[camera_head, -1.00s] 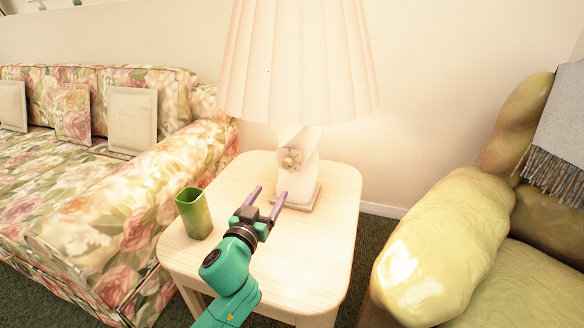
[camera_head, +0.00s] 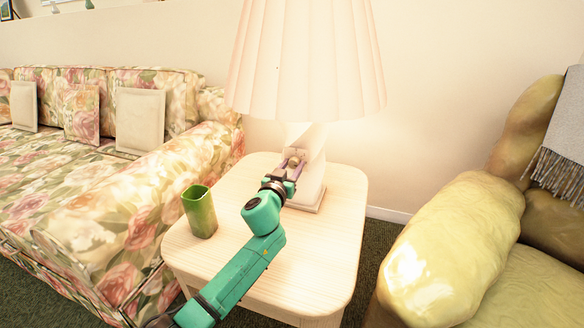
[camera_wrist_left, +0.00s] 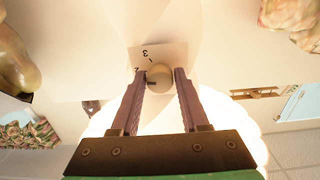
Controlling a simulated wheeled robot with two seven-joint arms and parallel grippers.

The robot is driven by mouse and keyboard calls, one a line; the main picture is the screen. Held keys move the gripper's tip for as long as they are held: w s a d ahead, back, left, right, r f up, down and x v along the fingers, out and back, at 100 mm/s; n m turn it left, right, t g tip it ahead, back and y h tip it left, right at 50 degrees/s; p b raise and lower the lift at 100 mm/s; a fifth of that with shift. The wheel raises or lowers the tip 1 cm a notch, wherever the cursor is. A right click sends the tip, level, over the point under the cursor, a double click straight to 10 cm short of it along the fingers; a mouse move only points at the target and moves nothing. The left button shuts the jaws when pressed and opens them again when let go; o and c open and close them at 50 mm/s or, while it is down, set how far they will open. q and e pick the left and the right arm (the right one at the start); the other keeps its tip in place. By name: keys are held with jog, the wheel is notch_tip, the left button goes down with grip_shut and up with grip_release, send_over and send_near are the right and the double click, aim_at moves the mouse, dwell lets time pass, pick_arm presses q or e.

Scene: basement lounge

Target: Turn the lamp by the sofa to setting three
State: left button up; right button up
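The lamp, with a pleated cream shade (camera_head: 305,60) and a twisted white base (camera_head: 312,178), stands on the side table and glows. Its round knob (camera_head: 294,162) sits on a small plate on the base. In the left wrist view the knob (camera_wrist_left: 159,76) has a dark mark on its left side. A "3" shows on the plate (camera_wrist_left: 172,52) above it; another mark is partly hidden by the left finger. My left gripper (camera_head: 292,164) has its two purple fingers open, one on each side of the knob; whether they touch it I cannot tell. My right gripper is out of view.
A green cup (camera_head: 199,212) stands on the pale wooden side table (camera_head: 320,255), left of my left arm. A floral sofa (camera_head: 110,190) is at the left and a yellow-green armchair (camera_head: 445,250) at the right. The table's front right is clear.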

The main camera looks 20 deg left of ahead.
pick_arm(q)
grip_shut()
jog(key=shift+m, duration=0.3)
jog(key=m, duration=0.3)
jog(key=shift+p, duration=0.3)
jog(key=m, duration=0.2)
jog(key=shift+m, duration=0.4)
jog(key=shift+m+p, duration=0.3)
jog(key=shift+m, duration=1.5)
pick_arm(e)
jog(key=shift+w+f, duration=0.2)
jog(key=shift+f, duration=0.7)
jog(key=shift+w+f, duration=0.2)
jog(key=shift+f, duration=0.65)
pick_arm(q)
jog(key=o, duration=0.6)
grip_release()
